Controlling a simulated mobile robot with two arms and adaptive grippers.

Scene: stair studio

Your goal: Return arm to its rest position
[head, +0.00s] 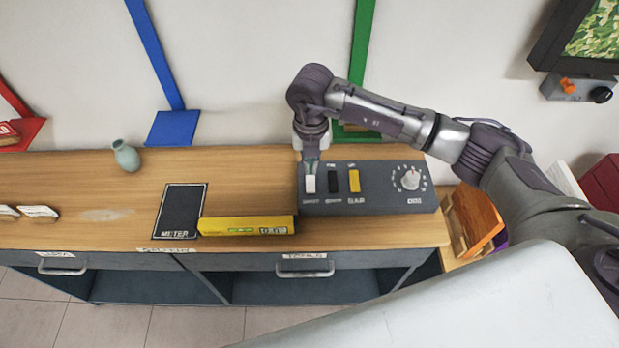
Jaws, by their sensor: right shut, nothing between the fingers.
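My right arm comes in from the right and reaches over the wooden counter (70,180). Its right gripper (311,164) points down at the left end of a grey control panel (370,204), just above or touching the white switch; I cannot tell which. The gripper is shut and holds nothing. The panel has a white switch (309,184), a black switch (332,182), a yellow switch (354,181) and a round knob (411,178) with a ring of marks. My left gripper is not in view.
A yellow box (246,225) and a black mat (181,211) lie left of the panel. A small green vase (126,155) stands at the back left. An orange-sided crate (473,218) is right of the counter. A screen (585,35) hangs at upper right.

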